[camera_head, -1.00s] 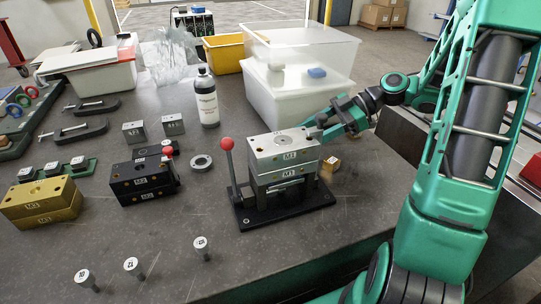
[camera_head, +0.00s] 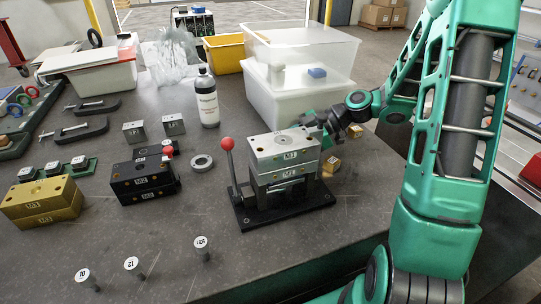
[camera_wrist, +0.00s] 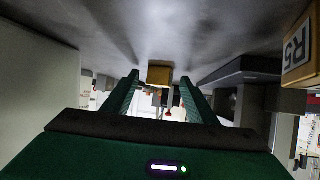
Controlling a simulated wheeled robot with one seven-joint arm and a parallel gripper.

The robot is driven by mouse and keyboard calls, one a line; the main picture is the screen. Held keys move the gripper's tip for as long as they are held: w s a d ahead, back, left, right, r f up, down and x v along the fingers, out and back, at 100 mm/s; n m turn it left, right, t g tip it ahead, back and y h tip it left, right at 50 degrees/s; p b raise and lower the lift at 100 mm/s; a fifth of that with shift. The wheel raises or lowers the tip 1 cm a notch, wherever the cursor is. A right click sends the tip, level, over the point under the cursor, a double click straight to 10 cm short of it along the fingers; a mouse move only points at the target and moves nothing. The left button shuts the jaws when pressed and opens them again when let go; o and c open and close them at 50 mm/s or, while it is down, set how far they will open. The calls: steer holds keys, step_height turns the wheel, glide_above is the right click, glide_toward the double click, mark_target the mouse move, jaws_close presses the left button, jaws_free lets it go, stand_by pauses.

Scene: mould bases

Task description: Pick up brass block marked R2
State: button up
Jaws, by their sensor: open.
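In the wrist view, which looks upside down, a small brass block (camera_wrist: 160,73) lies straight ahead between my open fingers and apart from them. I cannot read a mark on it. In the head view I cannot make out this block; the M1 mould stack (camera_head: 284,152) may hide it. My gripper (camera_head: 308,122) is low behind that stack, level and pointing left; its fingertips are partly hidden. It also shows in the wrist view (camera_wrist: 160,78), open and empty. A second brass block (camera_wrist: 299,48), with a label that looks like R5, is close at the upper right.
Small brass blocks stand at the stack's right (camera_head: 331,163) and behind my wrist (camera_head: 355,131). The M1 stack sits on a black base (camera_head: 285,208) with a red-knobbed lever. A white bin (camera_head: 285,103) stands behind my gripper. A bottle (camera_head: 207,100) is further left.

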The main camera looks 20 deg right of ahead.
jaws_close()
steer(key=shift+r, duration=0.1)
